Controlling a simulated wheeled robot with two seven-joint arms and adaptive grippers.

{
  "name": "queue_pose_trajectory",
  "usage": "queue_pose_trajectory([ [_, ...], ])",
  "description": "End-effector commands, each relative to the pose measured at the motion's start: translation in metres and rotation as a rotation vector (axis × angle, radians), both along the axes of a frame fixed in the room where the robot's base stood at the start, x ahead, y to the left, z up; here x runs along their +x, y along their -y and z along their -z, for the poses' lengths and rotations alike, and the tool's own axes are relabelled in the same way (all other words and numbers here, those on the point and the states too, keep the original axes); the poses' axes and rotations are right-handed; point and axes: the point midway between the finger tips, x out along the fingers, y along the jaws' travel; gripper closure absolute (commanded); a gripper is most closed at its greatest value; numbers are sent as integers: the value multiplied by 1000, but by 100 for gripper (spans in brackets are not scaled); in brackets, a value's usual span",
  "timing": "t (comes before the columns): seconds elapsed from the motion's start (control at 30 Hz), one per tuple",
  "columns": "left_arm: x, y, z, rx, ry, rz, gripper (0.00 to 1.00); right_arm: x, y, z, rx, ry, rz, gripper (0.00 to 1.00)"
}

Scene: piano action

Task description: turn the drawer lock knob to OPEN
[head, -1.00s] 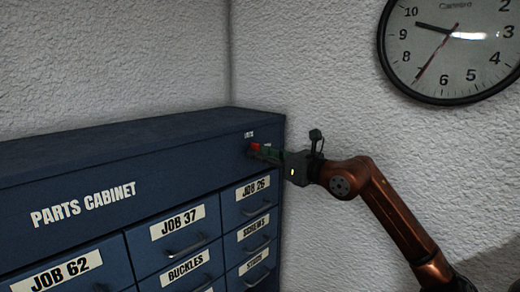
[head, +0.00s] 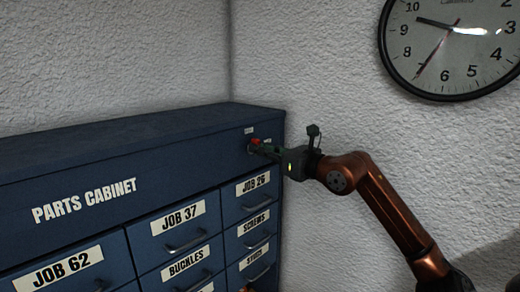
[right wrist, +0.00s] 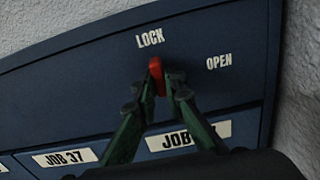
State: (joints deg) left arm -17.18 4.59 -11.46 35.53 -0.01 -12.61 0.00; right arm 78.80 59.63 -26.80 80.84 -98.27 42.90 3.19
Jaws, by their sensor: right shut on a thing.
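The red lock knob (right wrist: 156,72) is on the top front panel of the blue parts cabinet (head: 60,170). It also shows small in the head view (head: 255,142). In the right wrist view the knob stands below the LOCK label (right wrist: 150,40), its upper end towards that label. The OPEN label (right wrist: 219,61) is to its right. My right gripper (right wrist: 157,84) is shut on the knob, one green finger on each side; it also shows in the head view (head: 259,147). My left gripper is not in view.
Below the knob are labelled drawers with handles, such as the JOB 26 drawer (head: 262,203) and the JOB 37 drawer (head: 172,237). A white textured wall (head: 330,60) stands close behind and right of the cabinet. A wall clock (head: 450,45) hangs at upper right.

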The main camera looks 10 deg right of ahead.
Motion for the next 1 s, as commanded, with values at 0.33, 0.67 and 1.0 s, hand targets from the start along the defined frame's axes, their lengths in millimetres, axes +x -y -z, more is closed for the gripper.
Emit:
queue_pose_trajectory([
  [0.33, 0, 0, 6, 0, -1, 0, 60, 0, 1, 0, 53, -35, 1, 100],
  [0.67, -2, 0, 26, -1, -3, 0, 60, 2, 2, 2, 256, -170, 1, 100],
  [1.0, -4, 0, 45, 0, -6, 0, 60, 3, 5, 3, 525, -352, 1, 100],
])
